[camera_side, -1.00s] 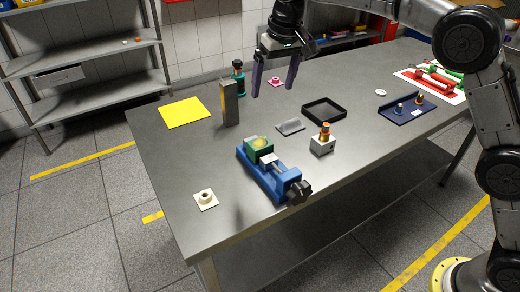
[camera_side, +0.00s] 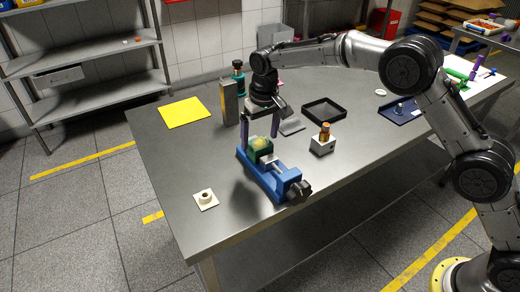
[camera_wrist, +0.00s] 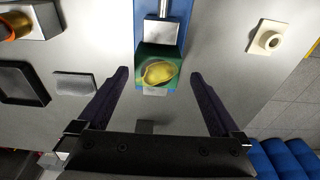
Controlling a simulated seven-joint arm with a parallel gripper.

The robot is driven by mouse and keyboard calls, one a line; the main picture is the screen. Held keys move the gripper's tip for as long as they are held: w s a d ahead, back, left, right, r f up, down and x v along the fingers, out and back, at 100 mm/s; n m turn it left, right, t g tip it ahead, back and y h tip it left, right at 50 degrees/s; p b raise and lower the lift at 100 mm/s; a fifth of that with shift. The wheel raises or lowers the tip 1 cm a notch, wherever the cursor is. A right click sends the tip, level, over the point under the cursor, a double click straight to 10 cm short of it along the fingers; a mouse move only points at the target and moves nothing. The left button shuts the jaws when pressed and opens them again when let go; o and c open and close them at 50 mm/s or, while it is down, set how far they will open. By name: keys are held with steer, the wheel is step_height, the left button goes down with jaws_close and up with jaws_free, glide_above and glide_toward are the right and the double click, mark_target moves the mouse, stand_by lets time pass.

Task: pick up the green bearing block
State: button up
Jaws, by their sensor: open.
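The green bearing block (camera_side: 261,147) sits in the jaws of a blue vise (camera_side: 265,178) on the steel table. In the wrist view my gripper (camera_wrist: 158,72) is open, with one dark finger on each side of the block and clear gaps between. Nothing is held.
A grey upright block (camera_side: 228,103) stands close to the left of my gripper. A cream flanged part (camera_side: 205,199) sits front left.

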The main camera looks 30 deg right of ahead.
mark_target(260, 143)
steer(key=shift+w+d+f, duration=0.1)
steer(key=shift+w+f, duration=0.05)
steer(key=shift+f, duration=1)
steer(key=shift+w+d+f, duration=0.1)
steer(key=shift+w+f, duration=0.05)
steer(key=shift+f, duration=1)
jaws_close()
steer(key=shift+r, duration=0.15)
